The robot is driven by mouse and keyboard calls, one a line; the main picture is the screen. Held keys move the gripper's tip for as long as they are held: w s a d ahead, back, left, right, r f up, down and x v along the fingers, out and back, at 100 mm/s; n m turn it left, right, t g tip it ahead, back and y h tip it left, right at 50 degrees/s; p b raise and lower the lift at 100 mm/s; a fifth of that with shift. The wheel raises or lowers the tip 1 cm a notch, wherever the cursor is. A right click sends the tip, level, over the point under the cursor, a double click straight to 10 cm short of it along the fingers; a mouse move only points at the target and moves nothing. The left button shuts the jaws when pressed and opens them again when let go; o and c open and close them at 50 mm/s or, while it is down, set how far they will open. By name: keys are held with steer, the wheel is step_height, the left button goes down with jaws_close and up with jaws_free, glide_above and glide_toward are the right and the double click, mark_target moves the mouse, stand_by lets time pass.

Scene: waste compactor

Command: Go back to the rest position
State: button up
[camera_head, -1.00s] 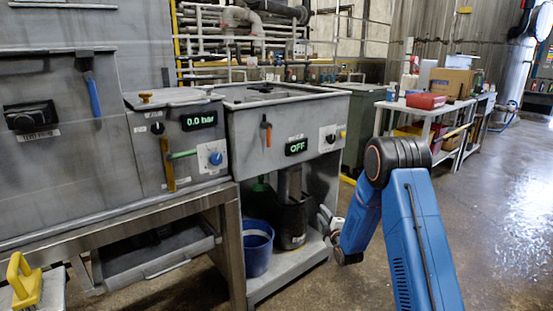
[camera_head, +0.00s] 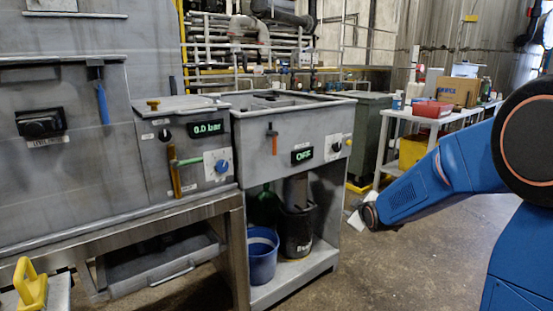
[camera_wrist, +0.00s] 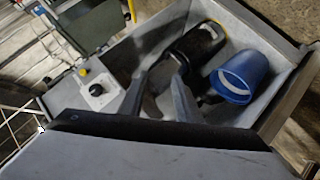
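My gripper (camera_wrist: 158,92) shows in the wrist view as two dark grey fingers standing apart, with no object held between them. In the head view my gripper (camera_head: 355,214) is small and partly hidden behind my wrist, just right of the open shelf under the unit marked OFF (camera_head: 303,154). My blue arm is folded at the right, its elbow large and close to the camera. In the wrist view, a black bucket (camera_wrist: 196,42) and a blue bucket (camera_wrist: 241,76) lie beyond the fingers, apart from them.
The blue bucket (camera_head: 262,256) and black bucket (camera_head: 297,232) stand on the low shelf. A white table (camera_head: 388,115) with a red box (camera_head: 432,109) and a cardboard box (camera_head: 459,92) stands behind my arm. A yellow handle (camera_head: 30,285) is at lower left.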

steer(key=s+r+m+g, duration=0.1)
steer(key=s+m+g, duration=0.2)
steer(key=s, duration=2)
steer(key=s+d+r+m+g, duration=0.1)
steer(key=s+m+g, duration=0.3)
steer(key=s, duration=2)
steer(key=r+m, duration=0.1)
steer(key=m, duration=0.2)
steer(key=shift+d+g+h, duration=0.2)
steer(key=shift+g+h, duration=0.1)
